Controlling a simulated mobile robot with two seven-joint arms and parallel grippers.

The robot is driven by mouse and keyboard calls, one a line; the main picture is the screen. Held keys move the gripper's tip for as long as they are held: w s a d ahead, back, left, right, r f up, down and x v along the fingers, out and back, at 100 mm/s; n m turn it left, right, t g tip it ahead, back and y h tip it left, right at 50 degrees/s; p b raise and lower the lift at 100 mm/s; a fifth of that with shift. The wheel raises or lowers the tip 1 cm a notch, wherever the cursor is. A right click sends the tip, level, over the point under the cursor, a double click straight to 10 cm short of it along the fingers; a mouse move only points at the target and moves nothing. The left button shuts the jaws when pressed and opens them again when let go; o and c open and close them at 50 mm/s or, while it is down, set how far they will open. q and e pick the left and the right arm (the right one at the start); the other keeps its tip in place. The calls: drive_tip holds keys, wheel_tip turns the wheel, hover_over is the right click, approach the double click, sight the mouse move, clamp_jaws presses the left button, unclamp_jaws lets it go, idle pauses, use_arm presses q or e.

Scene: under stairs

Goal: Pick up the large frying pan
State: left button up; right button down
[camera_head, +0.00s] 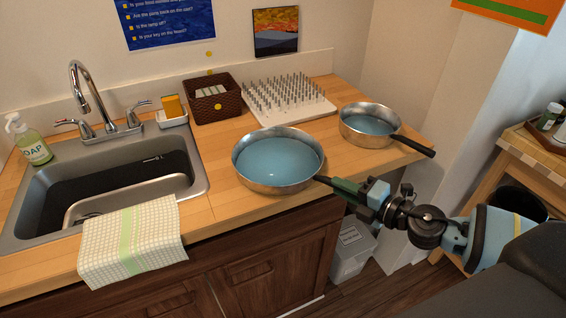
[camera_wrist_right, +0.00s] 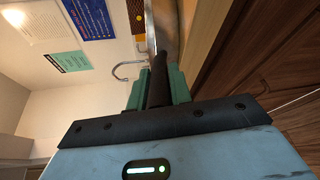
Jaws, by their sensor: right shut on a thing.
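The large frying pan (camera_head: 277,162), with a blue inside and metal sides, is at the front edge of the wooden counter. Its dark handle points right toward my right gripper (camera_head: 338,185). My right gripper is shut on that handle, with its green fingers around it. In the right wrist view the dark handle (camera_wrist_right: 158,85) runs between the green fingers, and part of the pan's metal side shows beyond. I cannot tell whether the pan's base touches the counter. My left gripper is not in view.
A smaller pan (camera_head: 368,126) stands to the right, its handle over the counter edge. A spiked white board (camera_head: 322,113) and a brown basket (camera_head: 218,112) are behind. A sink (camera_head: 35,217) with a checked towel (camera_head: 128,240) is at left. A bin (camera_head: 352,250) stands below.

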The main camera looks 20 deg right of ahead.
drive_tip(key=shift+w+r, duration=0.1)
drive_tip(key=shift+r, duration=0.25)
drive_tip(key=shift+r+p, duration=0.3)
drive_tip(key=shift+r, duration=1)
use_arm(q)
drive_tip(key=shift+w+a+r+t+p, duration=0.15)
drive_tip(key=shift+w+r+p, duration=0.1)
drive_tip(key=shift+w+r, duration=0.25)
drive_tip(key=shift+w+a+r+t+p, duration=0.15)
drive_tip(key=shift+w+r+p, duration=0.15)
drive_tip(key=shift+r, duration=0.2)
use_arm(e)
drive_tip(key=s+a+r, duration=0.1)
drive_tip(key=s+a, duration=0.3)
drive_tip(key=s, duration=0.3)
drive_tip(key=s+a+r, duration=0.1)
drive_tip(key=s+a, duration=0.2)
drive_tip(key=s, duration=0.4)
drive_tip(key=shift+a, duration=0.4)
